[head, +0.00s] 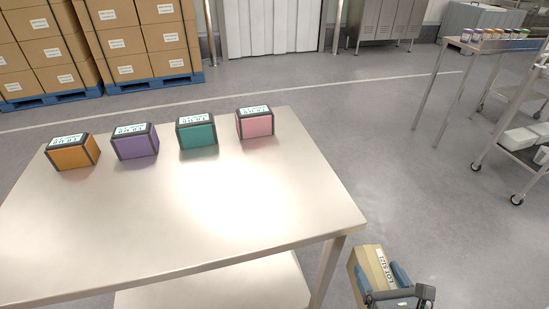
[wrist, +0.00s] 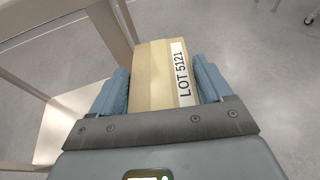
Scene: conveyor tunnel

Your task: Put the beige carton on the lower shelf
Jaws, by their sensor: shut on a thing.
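The beige carton (head: 368,262) has a white label and is held in my gripper (head: 392,281) at the lower right of the head view, right of the table's right leg. In the wrist view the carton (wrist: 152,75) sits between the two blue fingers of my gripper (wrist: 160,90), and its label reads LOT 5121. The lower shelf (head: 225,286) shows under the steel tabletop at the bottom of the head view. It also shows at the left of the wrist view (wrist: 62,125). The carton is apart from the shelf, to its right.
On the tabletop (head: 240,215) stand an orange box (head: 74,157), a purple box (head: 137,146), a teal box (head: 198,136) and a pink box (head: 256,126). A table leg (head: 327,272) stands between the shelf and the carton. A cart (head: 515,130) stands at the right. The visible part of the shelf is bare.

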